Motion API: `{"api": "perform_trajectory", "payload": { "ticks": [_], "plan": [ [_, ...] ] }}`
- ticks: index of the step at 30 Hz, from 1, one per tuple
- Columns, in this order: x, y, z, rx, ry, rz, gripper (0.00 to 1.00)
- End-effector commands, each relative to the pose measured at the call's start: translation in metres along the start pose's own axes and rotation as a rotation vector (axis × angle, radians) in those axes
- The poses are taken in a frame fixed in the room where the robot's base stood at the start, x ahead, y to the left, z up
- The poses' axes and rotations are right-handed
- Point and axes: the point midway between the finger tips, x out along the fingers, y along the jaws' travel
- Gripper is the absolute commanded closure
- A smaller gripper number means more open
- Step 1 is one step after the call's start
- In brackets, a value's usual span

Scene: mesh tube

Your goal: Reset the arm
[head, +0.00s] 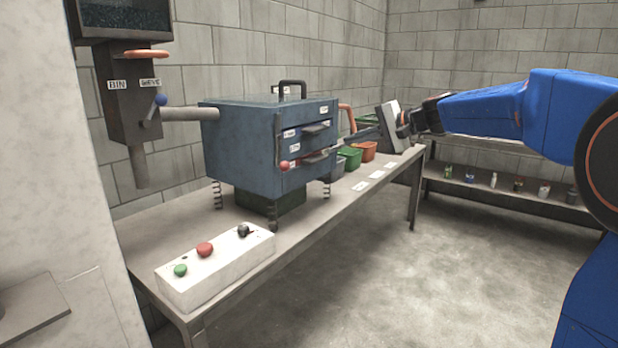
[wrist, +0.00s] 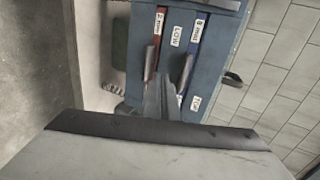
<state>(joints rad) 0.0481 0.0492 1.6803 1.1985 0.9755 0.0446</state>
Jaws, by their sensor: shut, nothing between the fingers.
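My blue arm reaches in from the right in the head view. My gripper (head: 362,133) is beside the blue cabinet (head: 240,150), on its drawer side. In the wrist view my gripper (wrist: 167,90) has its narrow fingers shut and empty, pointing towards the drawer fronts. The cabinet shows sideways there (wrist: 182,15). Whether the fingertips touch it, I cannot tell.
A control box (head: 215,265) with green, red and black knobs sits at the near end of the long table (head: 330,215). Green (head: 350,158) and orange (head: 370,151) bins stand beyond the cabinet. A shelf (head: 505,190) holds small bottles. The floor at right is clear.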

Motion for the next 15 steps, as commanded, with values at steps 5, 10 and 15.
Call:
{"api": "perform_trajectory", "payload": {
  "ticks": [5,10,15],
  "plan": [
    [-0.033,0.037,0.053,-0.091,0.000,0.122,1.00],
    [-0.068,0.085,0.104,-0.188,-0.001,0.257,1.00],
    [-0.104,0.138,0.151,-0.286,-0.005,0.390,1.00]
  ]
}}
